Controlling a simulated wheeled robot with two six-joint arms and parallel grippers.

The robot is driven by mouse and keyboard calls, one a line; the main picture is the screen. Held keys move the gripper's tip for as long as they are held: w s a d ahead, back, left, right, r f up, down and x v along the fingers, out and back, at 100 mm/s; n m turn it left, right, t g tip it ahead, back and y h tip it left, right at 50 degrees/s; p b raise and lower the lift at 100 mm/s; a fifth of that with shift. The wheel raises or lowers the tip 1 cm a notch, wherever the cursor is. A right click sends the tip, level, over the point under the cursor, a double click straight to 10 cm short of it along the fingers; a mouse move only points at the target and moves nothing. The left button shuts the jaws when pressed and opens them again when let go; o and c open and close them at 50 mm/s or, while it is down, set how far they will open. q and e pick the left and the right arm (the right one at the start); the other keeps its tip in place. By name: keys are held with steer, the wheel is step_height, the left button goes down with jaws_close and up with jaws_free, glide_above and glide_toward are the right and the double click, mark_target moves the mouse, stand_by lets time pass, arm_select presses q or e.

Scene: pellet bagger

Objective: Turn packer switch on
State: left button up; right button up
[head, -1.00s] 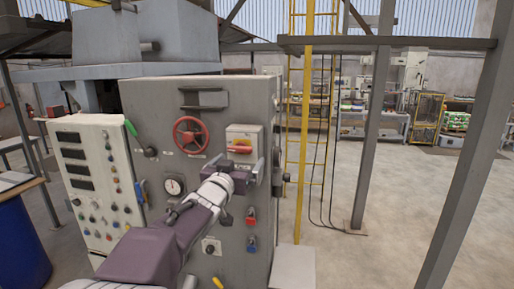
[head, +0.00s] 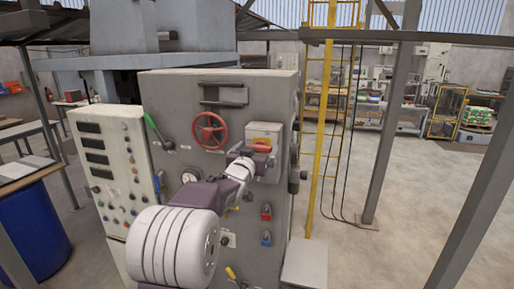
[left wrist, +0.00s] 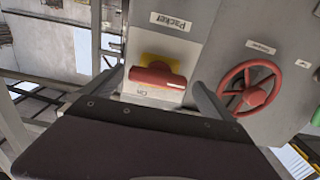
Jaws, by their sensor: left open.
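The packer switch (head: 261,147) has a red handle on a yellow plate, on a light box at the upper right of the grey machine front. In the left wrist view its red handle (left wrist: 157,77) lies crosswise, near a "Packer" label (left wrist: 171,21) and an "On" mark (left wrist: 140,92). My left gripper (head: 254,160) is open, just in front of and slightly below the switch in the head view. In the left wrist view its grey fingers (left wrist: 157,88) stand on either side of the handle; whether they touch it I cannot tell. My right gripper is not in view.
A red handwheel (head: 209,131) is left of the switch. A control panel (head: 115,165) with several knobs and a green lever (head: 154,128) stand further left. Red and blue padlocks (head: 266,212) hang below. A yellow ladder (head: 323,130) rises at right; open floor lies beyond.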

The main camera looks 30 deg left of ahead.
arm_select(q)
steer(key=shift+s+d, duration=0.1)
steer(key=shift+d, duration=0.1)
steer(key=shift+c, duration=0.4)
steer(key=shift+d+r, duration=0.15)
steer(key=c, duration=1.3)
